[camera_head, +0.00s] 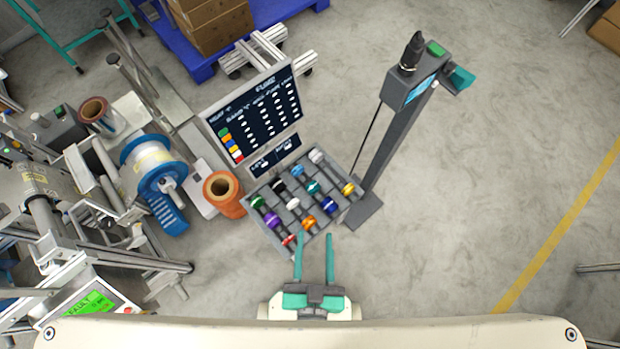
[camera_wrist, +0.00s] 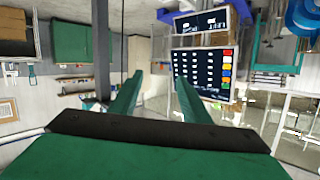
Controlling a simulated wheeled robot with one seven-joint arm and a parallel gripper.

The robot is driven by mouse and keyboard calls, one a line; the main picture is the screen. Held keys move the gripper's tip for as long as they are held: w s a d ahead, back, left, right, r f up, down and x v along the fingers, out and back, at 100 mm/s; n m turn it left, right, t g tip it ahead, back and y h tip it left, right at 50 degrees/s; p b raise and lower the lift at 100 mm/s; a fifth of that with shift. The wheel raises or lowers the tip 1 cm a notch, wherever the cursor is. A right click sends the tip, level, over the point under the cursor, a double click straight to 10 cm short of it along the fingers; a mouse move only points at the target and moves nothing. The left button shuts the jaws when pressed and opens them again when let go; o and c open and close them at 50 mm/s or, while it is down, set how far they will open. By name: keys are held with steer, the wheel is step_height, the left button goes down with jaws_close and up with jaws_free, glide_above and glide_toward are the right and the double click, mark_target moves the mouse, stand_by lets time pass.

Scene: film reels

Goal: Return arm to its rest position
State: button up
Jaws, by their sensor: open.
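My gripper (camera_head: 315,240) is at the bottom centre of the head view, its two teal fingers apart with nothing between them. Its fingertips appear near the lower edge of a grey tray (camera_head: 262,222) of coloured spools; from this overhead view I cannot tell the height gap. In the wrist view my gripper (camera_wrist: 158,85) also shows open and empty. The wrist view looks level across the room, with a dark chart board (camera_wrist: 203,68) beyond the fingers.
The chart board (camera_head: 254,108) stands behind the tray. A grey post with a screen (camera_head: 395,125) stands right of it. Orange film roll (camera_head: 222,190), blue reel (camera_head: 152,168) and machinery crowd the left. A blue pallet (camera_head: 200,62) is at the back.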

steer(key=shift+s+a+r+n+y, duration=0.3)
steer(key=shift+s+a+r+n, duration=0.3)
steer(key=shift+s+r+n, duration=0.15)
